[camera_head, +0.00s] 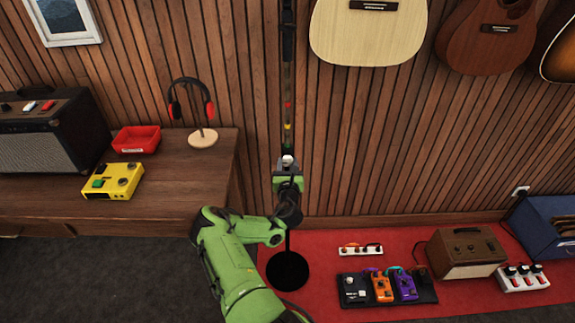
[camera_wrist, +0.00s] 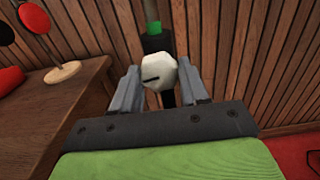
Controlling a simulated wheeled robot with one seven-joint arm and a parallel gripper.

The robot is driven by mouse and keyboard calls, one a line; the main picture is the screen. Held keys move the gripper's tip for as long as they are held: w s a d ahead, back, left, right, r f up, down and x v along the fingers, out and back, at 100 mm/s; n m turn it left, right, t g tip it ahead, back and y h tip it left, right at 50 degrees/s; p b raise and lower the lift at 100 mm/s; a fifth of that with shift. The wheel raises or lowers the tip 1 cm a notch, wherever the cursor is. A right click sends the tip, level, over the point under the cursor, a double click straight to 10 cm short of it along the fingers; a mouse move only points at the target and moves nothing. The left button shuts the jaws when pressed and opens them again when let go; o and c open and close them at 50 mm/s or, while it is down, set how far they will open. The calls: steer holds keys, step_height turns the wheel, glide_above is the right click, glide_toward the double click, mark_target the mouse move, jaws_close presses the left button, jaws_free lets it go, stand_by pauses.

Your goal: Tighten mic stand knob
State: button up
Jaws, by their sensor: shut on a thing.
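The black mic stand (camera_head: 288,40) rises in front of the slatted wall, with red, yellow and green bands on its pole and a round black base (camera_head: 287,272) on the red rug. Its white faceted knob (camera_wrist: 159,72) sits below a black collar (camera_wrist: 155,43) and the green band. A dark line on the knob's face lies nearly level. In the head view the knob (camera_head: 288,160) shows just above my gripper (camera_head: 288,167). In the wrist view my gripper (camera_wrist: 158,76) has one finger on each side of the knob and is shut on it.
A pedalboard (camera_head: 350,300) and brown amp (camera_head: 466,253) stand at right. Guitars (camera_head: 368,30) hang above.

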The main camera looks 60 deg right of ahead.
steer(key=shift+c, duration=0.6)
steer(key=shift+m, duration=0.4)
steer(key=m+b, duration=0.1)
steer(key=m, duration=0.2)
steer(key=shift+f, duration=0.1)
steer(key=m+b, duration=0.2)
steer(key=m, duration=0.2)
steer(key=m+b, duration=0.2)
steer(key=m, duration=0.3)
steer(key=m+b, duration=0.2)
steer(key=m, duration=0.2)
steer(key=shift+a+m, duration=0.1)
steer(key=shift+m, duration=0.2)
